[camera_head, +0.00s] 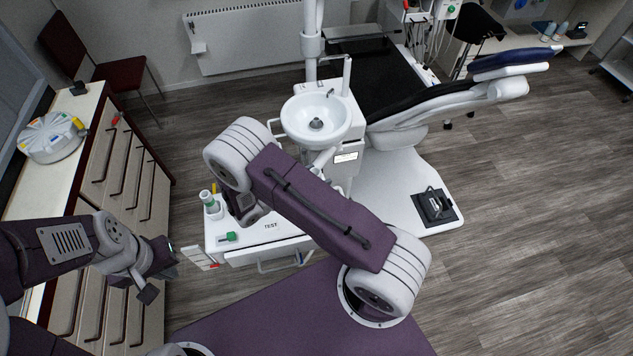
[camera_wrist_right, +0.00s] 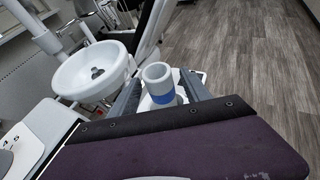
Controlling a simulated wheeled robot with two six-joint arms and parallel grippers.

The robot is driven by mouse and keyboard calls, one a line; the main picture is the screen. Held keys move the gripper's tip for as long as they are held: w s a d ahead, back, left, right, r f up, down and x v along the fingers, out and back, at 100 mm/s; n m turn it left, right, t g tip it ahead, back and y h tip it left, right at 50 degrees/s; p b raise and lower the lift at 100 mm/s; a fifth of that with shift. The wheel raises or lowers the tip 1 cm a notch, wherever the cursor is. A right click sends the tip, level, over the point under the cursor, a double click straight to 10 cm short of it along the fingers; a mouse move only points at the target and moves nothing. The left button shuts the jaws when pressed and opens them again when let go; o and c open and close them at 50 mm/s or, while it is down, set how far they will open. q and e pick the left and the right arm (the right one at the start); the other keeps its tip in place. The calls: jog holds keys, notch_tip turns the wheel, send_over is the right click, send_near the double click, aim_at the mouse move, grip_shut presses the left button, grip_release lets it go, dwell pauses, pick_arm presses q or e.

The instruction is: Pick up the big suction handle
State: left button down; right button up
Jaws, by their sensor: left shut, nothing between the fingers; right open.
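A white hollow cylinder with a blue band (camera_wrist_right: 158,84) stands upright in the right wrist view, seen between the two grey fingers of my right gripper (camera_wrist_right: 160,92), which is open. I cannot tell how far ahead it is, or for sure that it is the big suction handle. In the head view a white cylinder with a greenish top (camera_head: 209,203) stands on the white tray unit marked TEST (camera_head: 285,243), left of my right gripper (camera_head: 243,212), which is partly hidden by its own arm. My left gripper (camera_head: 150,285) is shut and empty, beside the drawers at the left.
A small green item (camera_head: 228,237) lies on the tray unit. A white basin (camera_head: 317,118) stands behind my right arm. The dental chair (camera_head: 450,100) is to the right. A drawer counter (camera_head: 90,160) with a round white organiser (camera_head: 50,140) runs along the left.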

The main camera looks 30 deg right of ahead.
jog(key=x, duration=0.2)
jog(key=shift+d+f+p, duration=0.1)
jog(key=shift+d+p, duration=0.2)
jog(key=shift+w+d+f, duration=0.1)
jog(key=shift+w+f, duration=0.05)
grip_shut()
